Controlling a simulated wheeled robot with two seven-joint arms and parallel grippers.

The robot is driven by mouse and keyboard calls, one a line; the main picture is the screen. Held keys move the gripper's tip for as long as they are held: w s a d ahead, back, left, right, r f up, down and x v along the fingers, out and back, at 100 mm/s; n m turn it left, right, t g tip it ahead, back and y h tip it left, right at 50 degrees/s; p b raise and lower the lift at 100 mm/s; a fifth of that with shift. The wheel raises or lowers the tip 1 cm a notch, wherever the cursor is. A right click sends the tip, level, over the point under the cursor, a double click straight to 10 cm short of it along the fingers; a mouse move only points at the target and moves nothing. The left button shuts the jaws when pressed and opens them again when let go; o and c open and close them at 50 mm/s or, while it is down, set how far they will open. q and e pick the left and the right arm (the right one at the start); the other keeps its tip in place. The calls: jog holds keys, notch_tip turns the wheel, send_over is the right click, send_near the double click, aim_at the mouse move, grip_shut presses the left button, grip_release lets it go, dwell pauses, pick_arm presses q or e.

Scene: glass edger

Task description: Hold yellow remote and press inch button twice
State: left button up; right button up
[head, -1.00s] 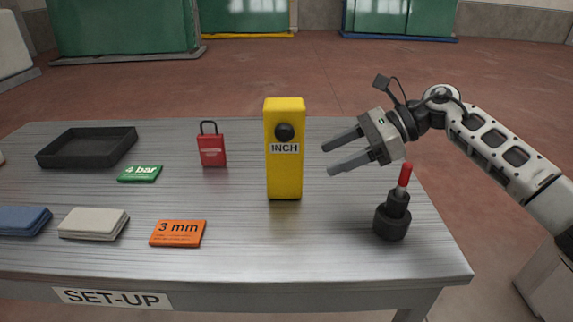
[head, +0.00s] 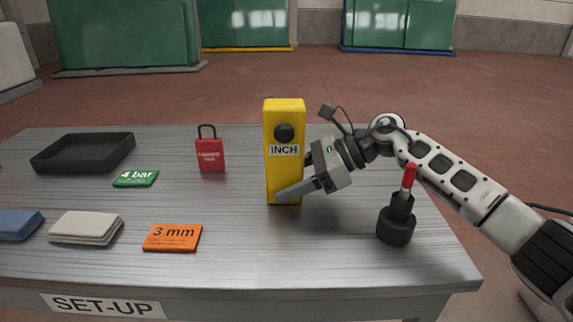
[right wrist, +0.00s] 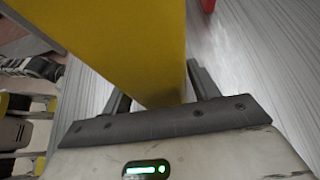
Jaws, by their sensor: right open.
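The yellow remote (head: 284,184) stands upright on the metal table in the head view, with a black round button (head: 285,133) above a label reading INCH. My right gripper (head: 295,182) is open at the remote's lower right. One finger crosses in front of the remote's lower face and the other is hidden behind it. In the right wrist view the yellow remote (right wrist: 135,45) reaches down between the two open fingers (right wrist: 160,90). I cannot tell whether either finger touches it. My left gripper is not in view.
A black holder with a red-tipped tool (head: 397,220) stands near my right forearm. A red padlock (head: 210,154), green card (head: 136,179), orange card (head: 172,238), black tray (head: 84,153) and folded cloths (head: 87,228) lie to the left. The table's front centre is clear.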

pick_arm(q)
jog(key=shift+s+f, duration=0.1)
pick_arm(e)
jog(key=c, duration=0.6)
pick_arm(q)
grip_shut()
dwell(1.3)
